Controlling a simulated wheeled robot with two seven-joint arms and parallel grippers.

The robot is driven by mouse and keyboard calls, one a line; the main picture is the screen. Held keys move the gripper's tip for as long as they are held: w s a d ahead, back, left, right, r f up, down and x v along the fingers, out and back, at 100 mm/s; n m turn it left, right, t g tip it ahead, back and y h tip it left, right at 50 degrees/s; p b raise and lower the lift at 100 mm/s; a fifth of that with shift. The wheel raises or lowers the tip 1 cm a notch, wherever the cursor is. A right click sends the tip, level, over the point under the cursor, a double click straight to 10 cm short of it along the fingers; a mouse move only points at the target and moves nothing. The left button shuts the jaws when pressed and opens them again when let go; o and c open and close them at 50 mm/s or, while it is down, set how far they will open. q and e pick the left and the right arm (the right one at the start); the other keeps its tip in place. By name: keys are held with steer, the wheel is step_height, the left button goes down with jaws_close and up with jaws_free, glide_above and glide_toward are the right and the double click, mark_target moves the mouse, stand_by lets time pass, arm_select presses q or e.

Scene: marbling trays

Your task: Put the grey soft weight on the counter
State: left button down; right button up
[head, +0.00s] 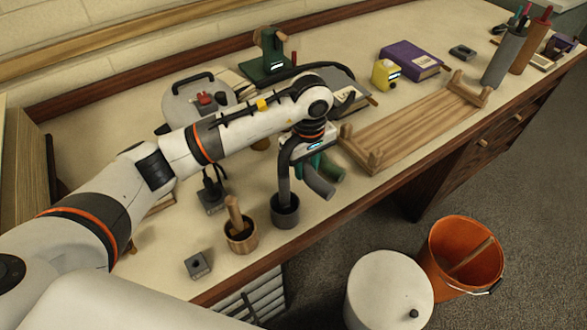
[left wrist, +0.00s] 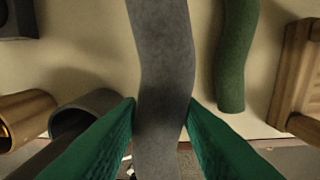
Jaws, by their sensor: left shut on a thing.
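The grey soft weight (left wrist: 163,60) is a thick, slightly curved roll. In the left wrist view it runs between the green fingers of my left gripper (left wrist: 161,122), which is shut on it. In the head view the grey weight (head: 318,181) sticks out below my left gripper (head: 309,164), near the front of the counter (head: 262,185). I cannot tell whether it touches the counter. A similar green soft weight (left wrist: 235,55) lies beside it on the right, apart from it in the left wrist view. My right gripper is not in view.
A dark grey cup (head: 286,214) and a wooden cup (head: 240,240) stand by the counter's front edge. A wooden rack (head: 415,125) is to the right. An orange bucket (head: 439,283) and a white lidded bin (head: 380,290) stand on the floor.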

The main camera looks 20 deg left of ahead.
mark_target(305, 192)
arm_select(q)
step_height(305, 192, down, 7)
steer(key=shift+r+p, duration=0.1)
steer(key=shift+p, duration=0.3)
steer(key=shift+f+b, duration=0.25)
steer(key=shift+b, duration=0.05)
steer(key=c, duration=1)
jaws_free()
steer(key=shift+r, duration=0.1)
